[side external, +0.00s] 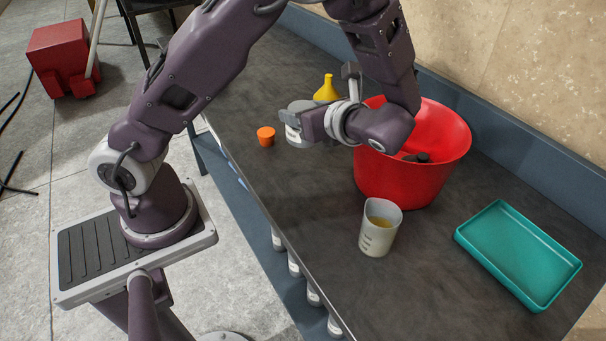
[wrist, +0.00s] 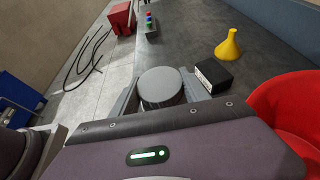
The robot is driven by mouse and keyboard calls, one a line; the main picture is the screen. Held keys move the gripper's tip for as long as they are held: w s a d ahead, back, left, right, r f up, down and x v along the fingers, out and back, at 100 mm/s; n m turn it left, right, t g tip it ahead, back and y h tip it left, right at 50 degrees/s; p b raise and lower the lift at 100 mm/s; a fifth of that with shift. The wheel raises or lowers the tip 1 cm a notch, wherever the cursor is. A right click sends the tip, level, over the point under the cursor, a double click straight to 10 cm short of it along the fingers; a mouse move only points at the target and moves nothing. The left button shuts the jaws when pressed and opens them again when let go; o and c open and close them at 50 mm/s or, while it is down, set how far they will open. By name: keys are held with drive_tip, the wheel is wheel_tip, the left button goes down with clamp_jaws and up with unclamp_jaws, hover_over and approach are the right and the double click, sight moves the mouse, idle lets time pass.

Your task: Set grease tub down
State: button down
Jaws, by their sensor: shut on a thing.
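The grease tub (side external: 296,134) is a small pale round tub with a grey lid. My gripper (side external: 305,123) is shut on it, near the left part of the dark bench, between an orange cap and a red bucket. In the wrist view the tub's grey lid (wrist: 160,86) shows upright between the two fingers (wrist: 160,94). The fingers press on its sides. The tub's lower part is hidden in the wrist view. I cannot tell whether its base touches the bench.
A red bucket (side external: 400,180) stands right of my gripper, a yellow funnel (side external: 326,90) behind. An orange cap (side external: 266,137) lies just left of the tub. A cup (side external: 380,229) and teal tray (side external: 518,255) are nearer right. A black box (wrist: 213,77) shows in the wrist view.

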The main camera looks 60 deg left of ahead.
drive_tip(key=f, duration=1)
drive_tip(key=shift+s+d, duration=0.2)
drive_tip(key=shift+d, duration=0.2)
drive_tip(key=shift+f, duration=0.15)
drive_tip(key=c, duration=0.6)
unclamp_jaws()
drive_tip(key=shift+o, duration=0.2)
